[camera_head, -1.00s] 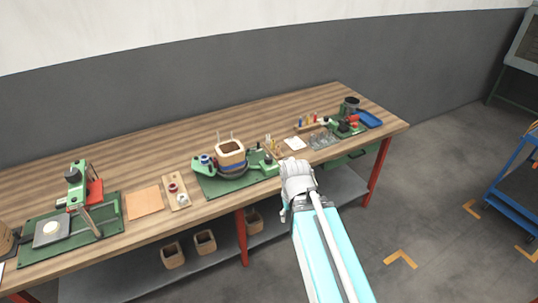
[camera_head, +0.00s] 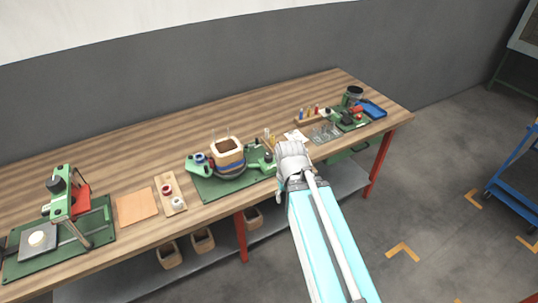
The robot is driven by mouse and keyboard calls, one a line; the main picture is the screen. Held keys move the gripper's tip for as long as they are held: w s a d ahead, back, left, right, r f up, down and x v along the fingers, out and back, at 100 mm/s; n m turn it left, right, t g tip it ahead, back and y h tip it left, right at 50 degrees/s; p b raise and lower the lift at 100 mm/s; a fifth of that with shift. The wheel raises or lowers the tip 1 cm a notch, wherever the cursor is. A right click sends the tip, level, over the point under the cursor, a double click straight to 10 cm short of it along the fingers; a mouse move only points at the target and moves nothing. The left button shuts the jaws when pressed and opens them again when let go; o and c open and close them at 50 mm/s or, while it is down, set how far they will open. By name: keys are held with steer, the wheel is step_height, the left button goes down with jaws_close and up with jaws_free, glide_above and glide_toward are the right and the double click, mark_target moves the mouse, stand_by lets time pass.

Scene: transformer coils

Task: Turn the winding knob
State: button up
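The winding device (camera_head: 228,158) stands on a green mat (camera_head: 222,190) at the middle of the bench. It has a square wooden former with a blue band low around it and green metal parts on both sides. A green part with a small upright piece (camera_head: 264,162) is on its right; I cannot tell which part is the winding knob. My arm reaches up from the bottom right, and its pale wrist end (camera_head: 293,160) is over the bench's front edge, just right of the device. My gripper's fingers are hidden behind the wrist.
The wooden bench (camera_head: 120,150) has red legs. To the left are a green press (camera_head: 62,195), a tan sheet (camera_head: 137,207) and a small board with spools (camera_head: 170,194). To the right are a blue tray (camera_head: 372,109) and small tools. Wooden boxes (camera_head: 202,240) sit on the shelf below.

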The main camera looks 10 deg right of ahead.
steer(key=o, duration=0.3)
steer(key=shift+w, duration=0.1)
steer(key=shift+o, duration=0.9)
steer(key=shift+w, duration=0.25)
step_height(320, 180, up, 4)
steer(key=m+p, duration=0.5)
steer(key=m, duration=0.9)
glide_above(269, 155)
steer(key=shift+a+r, duration=0.1)
steer(key=shift+r, duration=0.1)
steer(key=shift+f+b, duration=0.2)
steer(key=shift+b, duration=0.25)
step_height(269, 155, down, 13)
steer(key=b, duration=1.3)
steer(key=shift+f, duration=0.2)
steer(key=shift+c, duration=0.2)
